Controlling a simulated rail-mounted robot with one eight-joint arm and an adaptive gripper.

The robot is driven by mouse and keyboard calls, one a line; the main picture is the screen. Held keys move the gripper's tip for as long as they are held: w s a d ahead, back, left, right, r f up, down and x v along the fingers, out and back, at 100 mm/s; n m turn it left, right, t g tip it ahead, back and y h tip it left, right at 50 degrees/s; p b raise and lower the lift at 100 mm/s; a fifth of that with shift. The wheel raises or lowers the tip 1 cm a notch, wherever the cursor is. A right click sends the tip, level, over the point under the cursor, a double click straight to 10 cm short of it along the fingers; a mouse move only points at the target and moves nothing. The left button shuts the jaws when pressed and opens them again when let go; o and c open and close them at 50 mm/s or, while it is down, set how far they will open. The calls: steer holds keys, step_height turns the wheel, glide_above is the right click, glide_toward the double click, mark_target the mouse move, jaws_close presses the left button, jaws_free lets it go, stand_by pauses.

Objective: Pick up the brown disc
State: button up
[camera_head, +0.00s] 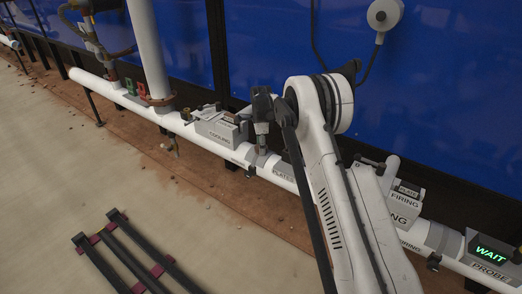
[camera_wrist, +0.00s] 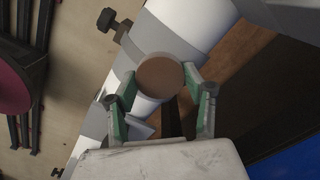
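The brown disc (camera_wrist: 160,77) shows nearly face-on in the wrist view, in front of the white pipe. My gripper (camera_wrist: 160,76) has one finger on each side of the disc, with green pads on the inner faces. The fingertips are very close to the disc's left and right edges. I cannot tell whether they press on it or stand slightly apart. In the head view my gripper (camera_head: 261,150) is over the white pipe, beside the label that reads PLATE. I cannot make out the disc in the head view.
A white pipe (camera_head: 100,84) runs along the blue wall. A COOLING box (camera_head: 218,130) stands left of my gripper, a FIRING unit (camera_head: 404,203) to the right, and a PROBE box (camera_head: 490,257) showing WAIT at far right. A dark rack (camera_head: 130,255) lies on open floor.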

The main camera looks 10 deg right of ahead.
steer(key=shift+c, duration=0.9)
